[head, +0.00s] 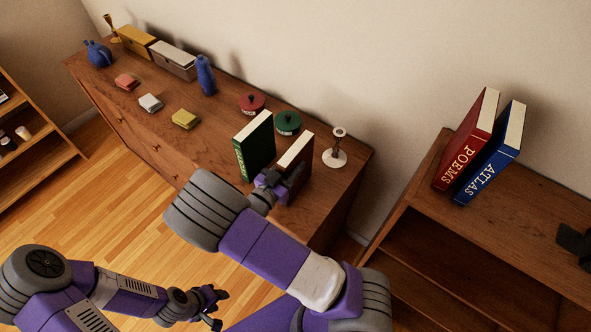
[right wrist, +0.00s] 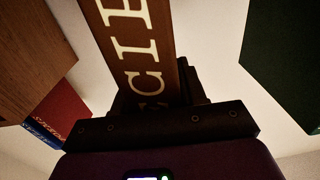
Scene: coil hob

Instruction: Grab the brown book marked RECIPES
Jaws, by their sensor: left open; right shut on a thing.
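The brown book (head: 297,151) stands upright on the wooden dresser in the head view. Its pale page edges face up. In the right wrist view the brown spine (right wrist: 132,45) fills the upper middle, with part of its white lettering showing. My right gripper (head: 280,184) is shut on the brown book at its near, spine side; the gripper also shows in the right wrist view (right wrist: 165,92). The lower part of the spine is hidden by the gripper. My left gripper (head: 213,304) is open and empty, low over the floor in front of the dresser.
A green book (head: 254,145) stands just left of the brown one. A white candlestick (head: 335,152) is close on its right, and green (head: 288,122) and red (head: 252,102) lidded pots are behind. POEMS (head: 467,140) and ATLAS (head: 492,155) books stand on the right-hand shelf unit (head: 540,217).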

